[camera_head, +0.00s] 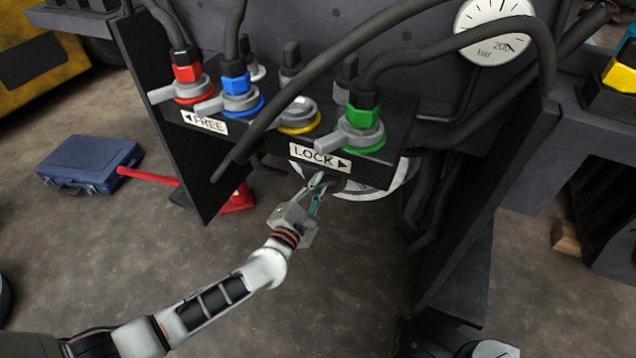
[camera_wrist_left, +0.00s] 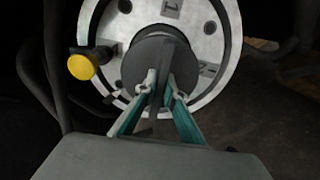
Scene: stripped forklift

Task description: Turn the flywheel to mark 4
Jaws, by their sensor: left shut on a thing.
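The flywheel (camera_wrist_left: 219,40) is a silver disc with a dark hub in the left wrist view. A mark "1" shows near its top, upside down or tilted, and another mark at its right that I cannot read surely. In the head view only part of its pale rim (camera_head: 385,188) shows below the valve panel. My left gripper (camera_head: 318,183) reaches under the panel. In the wrist view its teal fingers (camera_wrist_left: 165,88) are shut on the dark bar of the hub (camera_wrist_left: 150,55). A yellow knob (camera_wrist_left: 81,67) sits at the disc's left edge.
The valve panel (camera_head: 388,162) with red, blue, yellow and green couplings overhangs the flywheel, with FREE and LOCK labels. Dark hoses cross it. Dark side plates stand left (camera_head: 165,120) and right (camera_head: 480,180). A blue case (camera_head: 90,165) and red tool lie on the floor.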

